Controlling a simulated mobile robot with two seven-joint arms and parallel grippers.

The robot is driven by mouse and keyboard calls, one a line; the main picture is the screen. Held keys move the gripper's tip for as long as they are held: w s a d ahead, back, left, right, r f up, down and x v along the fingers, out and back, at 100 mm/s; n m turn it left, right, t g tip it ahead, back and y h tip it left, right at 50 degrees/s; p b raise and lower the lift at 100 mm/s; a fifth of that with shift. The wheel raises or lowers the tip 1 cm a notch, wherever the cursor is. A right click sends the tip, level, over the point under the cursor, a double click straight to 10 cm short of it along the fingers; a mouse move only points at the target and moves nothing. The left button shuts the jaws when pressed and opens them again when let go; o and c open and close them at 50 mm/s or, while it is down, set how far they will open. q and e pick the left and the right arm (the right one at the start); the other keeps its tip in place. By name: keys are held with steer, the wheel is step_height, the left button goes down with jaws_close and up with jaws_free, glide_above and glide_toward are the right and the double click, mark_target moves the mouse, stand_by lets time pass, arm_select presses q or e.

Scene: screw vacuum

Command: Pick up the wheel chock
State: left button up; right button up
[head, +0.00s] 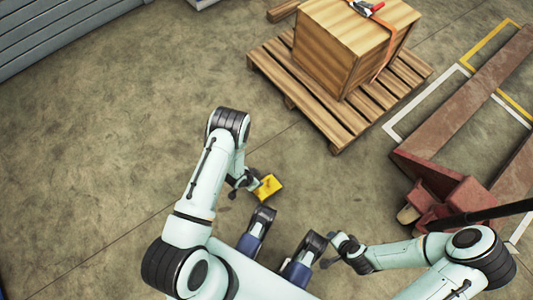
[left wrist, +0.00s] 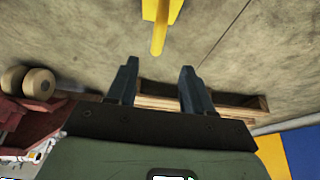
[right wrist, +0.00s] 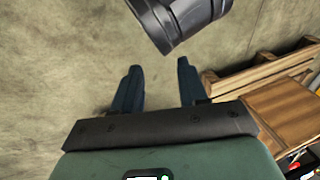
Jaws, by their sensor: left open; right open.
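The wheel chock (head: 268,187) is a small yellow block, on the floor as far as I can tell, beside my left gripper (head: 250,182) in the head view. In the left wrist view the yellow chock (left wrist: 160,22) shows at the top, beyond the fingertips of the left gripper (left wrist: 159,70) and about in line with the gap between them. The left gripper is open, with nothing between its fingers. My right gripper (head: 335,250) is low in the head view, away from the chock. In the right wrist view the right gripper (right wrist: 158,68) is open and empty.
A wooden crate (head: 345,45) with an orange strap stands on a wooden pallet (head: 340,125) at the upper right. A red pallet jack (head: 460,115) stands at the right. Bare concrete floor (head: 100,130) lies open at the left.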

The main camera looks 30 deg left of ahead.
mark_target(264, 179)
arm_select(q)
steer(key=b+x, duration=0.1)
steer(key=x, duration=0.3)
steer(key=shift+s, duration=0.1)
steer(key=shift+b+x, duration=0.5)
steer(key=shift+x, duration=0.65)
steer(key=b+x, duration=0.1)
steer(key=x, duration=0.1)
steer(key=b+x, duration=0.1)
steer(key=x, duration=0.1)
steer(key=shift+w+d+f, duration=0.25)
steer(key=shift+w, duration=0.15)
steer(key=shift+w+d+f+b, duration=0.1)
steer(key=shift+w+f+b, duration=0.1)
steer(key=shift+f+b, duration=0.15)
jaws_close()
arm_select(e)
steer(key=s+d+f+g, duration=0.1)
steer(key=s+d+f, duration=0.1)
steer(key=s+f, duration=0.2)
step_height(264, 179, down, 4)
steer(key=shift+d+r+m+g, duration=0.15)
steer(key=shift+r+m+g, duration=0.1)
steer(key=shift+m+g, duration=0.05)
arm_select(q)
steer(key=shift+r, duration=0.1)
